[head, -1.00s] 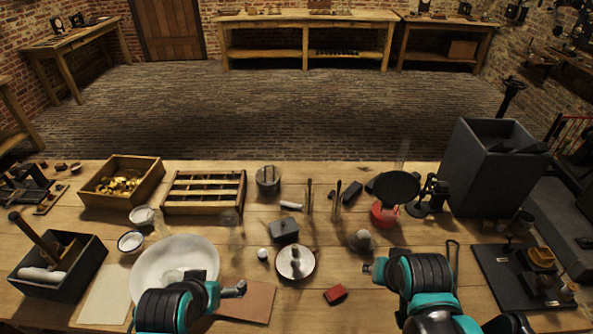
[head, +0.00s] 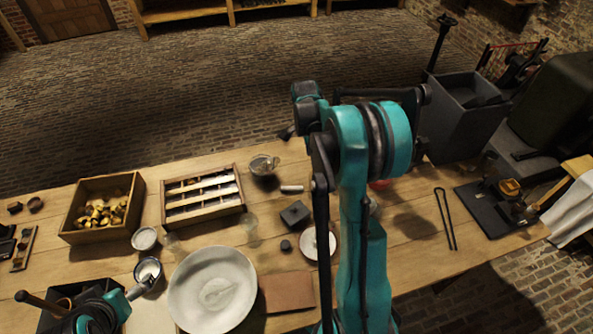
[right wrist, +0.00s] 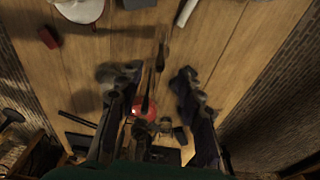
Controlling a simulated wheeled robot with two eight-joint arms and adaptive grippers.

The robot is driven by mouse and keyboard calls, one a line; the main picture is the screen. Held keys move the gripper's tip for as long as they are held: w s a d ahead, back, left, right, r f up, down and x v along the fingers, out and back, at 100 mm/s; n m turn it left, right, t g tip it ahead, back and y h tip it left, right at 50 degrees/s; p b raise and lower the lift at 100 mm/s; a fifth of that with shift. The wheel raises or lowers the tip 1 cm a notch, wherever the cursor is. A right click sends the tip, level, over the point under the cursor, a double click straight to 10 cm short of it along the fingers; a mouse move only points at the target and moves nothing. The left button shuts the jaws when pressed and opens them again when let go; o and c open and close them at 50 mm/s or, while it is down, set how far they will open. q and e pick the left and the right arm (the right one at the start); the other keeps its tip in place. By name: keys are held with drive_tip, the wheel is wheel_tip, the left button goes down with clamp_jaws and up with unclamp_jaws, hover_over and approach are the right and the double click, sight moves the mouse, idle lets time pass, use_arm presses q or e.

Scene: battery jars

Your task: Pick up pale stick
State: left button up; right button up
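A small pale stick (head: 291,188) lies on the table behind the dark lidded box, just left of my raised right arm in the head view. A pale stick (right wrist: 186,12) also shows at the top edge of the right wrist view, beyond my fingers. My right gripper (right wrist: 155,85) has its two dark fingers apart, with no pale stick between them. In the head view my right arm stands tall over the table, and its fingers are hard to make out. My left gripper (head: 144,287) is low at the left, close to a white cup; its fingers are too small to read.
A slotted wooden rack (head: 203,209), a metal pot (head: 263,166), a dark box (head: 294,213) and a small round dish (head: 319,243) surround the stick. Dark slender tools (right wrist: 163,55) and a red object (right wrist: 142,106) lie below my right fingers. A large white plate (head: 212,290) is front left.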

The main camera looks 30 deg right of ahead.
sight(314, 171)
drive_tip(key=shift+s+d+f, duration=0.1)
drive_tip(key=shift+d+f, duration=0.1)
drive_tip(key=shift+f, duration=0.9)
drive_tip(key=f, duration=0.1)
drive_tip(key=f+b, duration=0.1)
drive_tip(key=f, duration=0.2)
drive_tip(key=shift+d+f+b, duration=0.15)
drive_tip(key=shift+d+b, duration=0.1)
drive_tip(key=shift+b, duration=0.1)
drive_tip(key=shift+d+f, duration=0.15)
drive_tip(key=shift+f, duration=0.3)
drive_tip(key=shift+c, duration=0.9)
drive_tip(key=shift+r, duration=0.1)
clamp_jaws()
